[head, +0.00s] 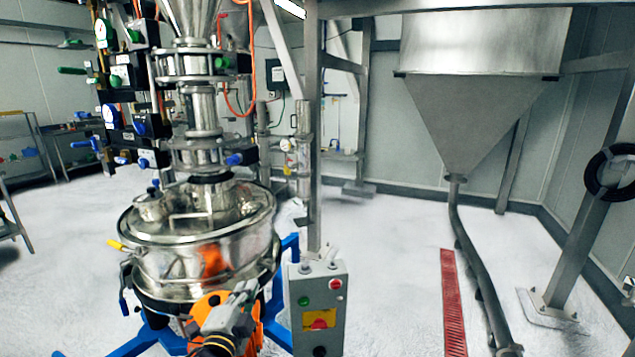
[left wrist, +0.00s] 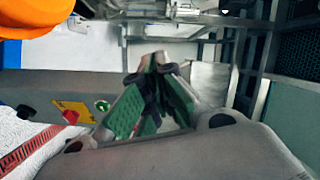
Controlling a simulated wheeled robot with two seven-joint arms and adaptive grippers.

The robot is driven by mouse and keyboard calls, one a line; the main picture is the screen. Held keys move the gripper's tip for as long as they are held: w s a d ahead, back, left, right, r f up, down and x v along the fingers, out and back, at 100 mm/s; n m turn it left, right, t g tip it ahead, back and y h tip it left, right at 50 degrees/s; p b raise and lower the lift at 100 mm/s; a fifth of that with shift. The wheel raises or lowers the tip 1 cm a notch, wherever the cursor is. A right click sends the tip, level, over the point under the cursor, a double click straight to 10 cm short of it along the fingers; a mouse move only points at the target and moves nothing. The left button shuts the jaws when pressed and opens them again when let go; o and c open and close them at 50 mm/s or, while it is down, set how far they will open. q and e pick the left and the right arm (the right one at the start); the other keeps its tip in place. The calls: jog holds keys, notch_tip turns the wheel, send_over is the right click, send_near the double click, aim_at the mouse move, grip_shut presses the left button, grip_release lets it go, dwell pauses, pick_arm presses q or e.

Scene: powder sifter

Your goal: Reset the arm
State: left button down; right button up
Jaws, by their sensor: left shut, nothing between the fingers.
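My left gripper (head: 243,291) is at the bottom centre of the head view, in front of the steel sifter (head: 200,262) and left of the grey control box (head: 333,290). It is shut and empty. In the left wrist view its dark fingertips (left wrist: 157,62) meet, with green pads behind them. The control box has a green button, a red button (head: 335,284) and a yellow plate with a red knob (head: 319,321). The yellow plate and red knob (left wrist: 70,116) also show left of the fingers in the left wrist view. The gripper looks apart from the box. My right gripper is not in view.
The sifter stands on a blue frame (head: 291,243). A grey post (head: 314,180) rises behind the control box. A large hopper (head: 470,120) with a hose (head: 470,245) stands at right, beside a red floor grate (head: 453,300). White floor between them is clear.

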pick_arm(q)
jog(key=s+a+f+n+g+y, duration=0.1)
jog(key=s+a+f+n+g, duration=0.25)
jog(key=f, duration=0.35)
jog(key=s+a+f+n+g+y, duration=0.1)
jog(key=s+a+f+n+g, duration=0.1)
jog(key=s+f+n+g, duration=0.45)
jog(key=s+f+n+g+h, duration=0.1)
jog(key=s+f+n+g, duration=0.25)
jog(key=s+f, duration=0.85)
jog(key=s+a+f+g, duration=0.1)
jog(key=s+f, duration=0.1)
jog(key=f, duration=1.3)
jog(key=s+a+f+g, duration=0.1)
jog(key=s+f, duration=0.1)
jog(key=f, duration=1.4)
jog(key=s+a+f, duration=0.3)
jog(key=s+f, duration=0.6)
jog(key=s, duration=0.1)
jog(key=s+a+f+m, duration=0.1)
jog(key=s+a+f, duration=0.2)
jog(key=s+f, duration=0.7)
jog(key=shift+s+a+f+g+y, duration=0.3)
jog(key=shift+s+g, duration=0.05)
jog(key=shift+s, duration=0.1)
